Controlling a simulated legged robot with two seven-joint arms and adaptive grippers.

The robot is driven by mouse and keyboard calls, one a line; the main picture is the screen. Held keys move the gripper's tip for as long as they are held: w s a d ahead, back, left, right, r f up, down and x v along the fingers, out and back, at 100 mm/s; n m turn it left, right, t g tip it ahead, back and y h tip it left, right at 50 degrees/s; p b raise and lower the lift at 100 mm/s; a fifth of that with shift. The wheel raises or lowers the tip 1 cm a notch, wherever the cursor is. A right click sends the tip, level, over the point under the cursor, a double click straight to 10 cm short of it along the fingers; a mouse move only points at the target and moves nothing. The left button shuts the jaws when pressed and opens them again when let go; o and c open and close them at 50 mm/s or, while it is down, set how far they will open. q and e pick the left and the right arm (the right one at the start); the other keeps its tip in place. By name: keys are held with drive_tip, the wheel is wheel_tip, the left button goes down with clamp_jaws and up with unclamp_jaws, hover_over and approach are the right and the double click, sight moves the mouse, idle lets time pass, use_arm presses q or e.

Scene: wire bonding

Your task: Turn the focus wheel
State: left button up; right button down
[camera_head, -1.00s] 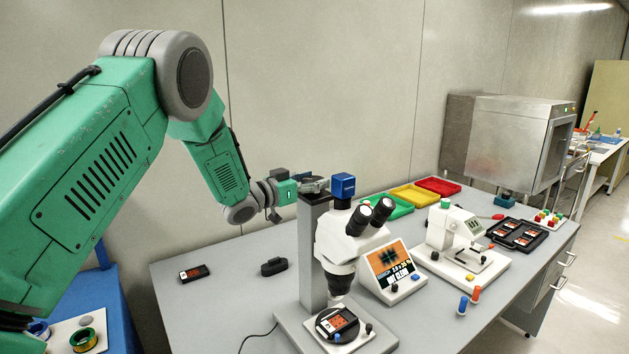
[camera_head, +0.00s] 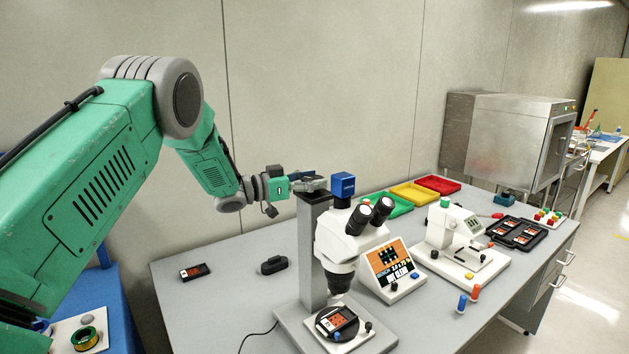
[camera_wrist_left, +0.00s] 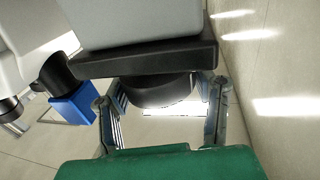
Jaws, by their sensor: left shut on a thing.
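The white microscope (camera_head: 336,240) stands on a grey column (camera_head: 313,255) on the bench, with a blue camera block (camera_head: 343,185) on top. My left gripper (camera_head: 316,185) is at the top of the column, beside the microscope head. In the left wrist view the gripper's fingers (camera_wrist_left: 163,110) stand on both sides of a dark round wheel (camera_wrist_left: 160,91) under a black plate, shut on it. The blue block also shows in that view (camera_wrist_left: 73,104). In the head view the wheel is hidden by the gripper and column. My right gripper is not in view.
A small screen (camera_head: 392,268) and a white bonding machine (camera_head: 455,240) stand right of the microscope. Green, yellow and red trays (camera_head: 413,194) lie behind. A black part (camera_head: 274,265) and a chip carrier (camera_head: 195,271) lie on the left of the bench.

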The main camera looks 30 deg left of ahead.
use_arm(q)
drive_tip(key=shift+s+f+m+g+h, duration=0.1)
drive_tip(key=shift+f+m+g+h, duration=0.3)
drive_tip(key=shift+f+g+h, duration=0.1)
idle(1.2)
drive_tip(key=o, duration=1.2)
drive_tip(key=shift+a+r, duration=0.1)
drive_tip(key=shift+a, duration=0.05)
drive_tip(key=shift+a+r, duration=0.1)
drive_tip(key=shift+s+a, duration=0.2)
drive_tip(key=v, duration=1.1)
drive_tip(key=shift+a+f, duration=0.25)
drive_tip(key=shift+f, duration=0.05)
drive_tip(key=shift+d, duration=0.15)
